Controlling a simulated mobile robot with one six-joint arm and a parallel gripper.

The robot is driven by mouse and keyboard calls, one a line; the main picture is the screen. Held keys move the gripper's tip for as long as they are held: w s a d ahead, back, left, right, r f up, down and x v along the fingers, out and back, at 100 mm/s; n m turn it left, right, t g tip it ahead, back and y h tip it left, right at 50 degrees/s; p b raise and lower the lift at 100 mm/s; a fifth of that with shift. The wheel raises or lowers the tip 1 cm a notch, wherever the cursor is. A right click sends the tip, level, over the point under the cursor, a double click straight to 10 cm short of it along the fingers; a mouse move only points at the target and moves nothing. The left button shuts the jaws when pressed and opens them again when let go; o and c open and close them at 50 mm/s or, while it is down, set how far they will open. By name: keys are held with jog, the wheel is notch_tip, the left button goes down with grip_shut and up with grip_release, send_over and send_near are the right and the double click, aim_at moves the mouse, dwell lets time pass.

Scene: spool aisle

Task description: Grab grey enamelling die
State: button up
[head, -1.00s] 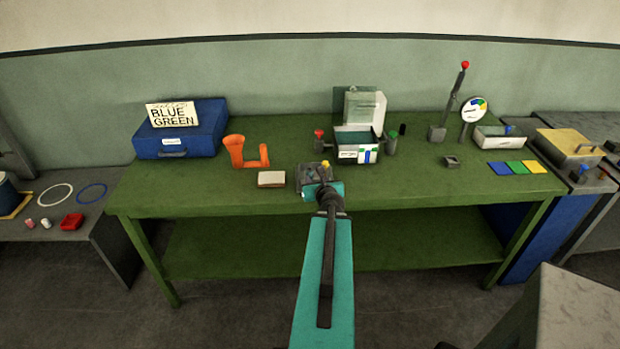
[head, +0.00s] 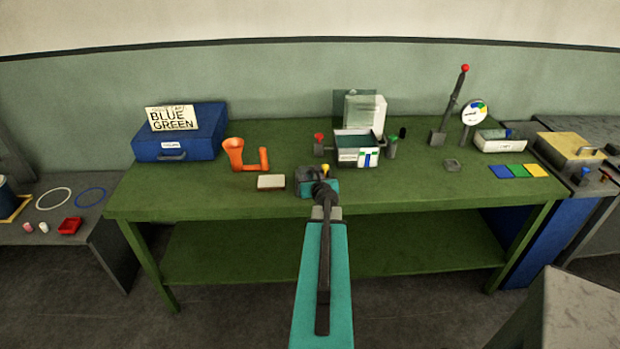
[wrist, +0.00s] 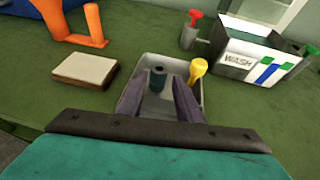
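A small grey tray (wrist: 205,92) stands on the green table; it also shows in the head view (head: 304,172), partly hidden by my arm. In it stands a short dark grey-teal cylinder (wrist: 157,78) with a hole in its top, which looks like the grey enamelling die. A yellow-topped piece (wrist: 197,70) is to its right in the tray. My gripper (wrist: 158,90) is open over the tray, its two dark fingers on either side of the cylinder. I cannot tell whether they touch it. In the head view my gripper (head: 318,187) is over the tray's near side.
A whitish block (head: 271,182) and an orange holder (head: 245,156) are left of the tray. A WASH tank (wrist: 245,55) with a red-topped post (wrist: 192,30) stands behind it to the right. A blue case (head: 180,140) is farther left.

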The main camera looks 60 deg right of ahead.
aim_at(310, 175)
jog(key=shift+b+x, duration=0.3)
jog(key=shift+x, duration=2.35)
jog(key=shift+w+a+r, duration=0.1)
jog(key=shift+w+r, duration=0.05)
grip_shut()
jog(key=shift+r, duration=0.1)
jog(key=shift+r+p, duration=0.8)
jog(key=shift+r, duration=4.1)
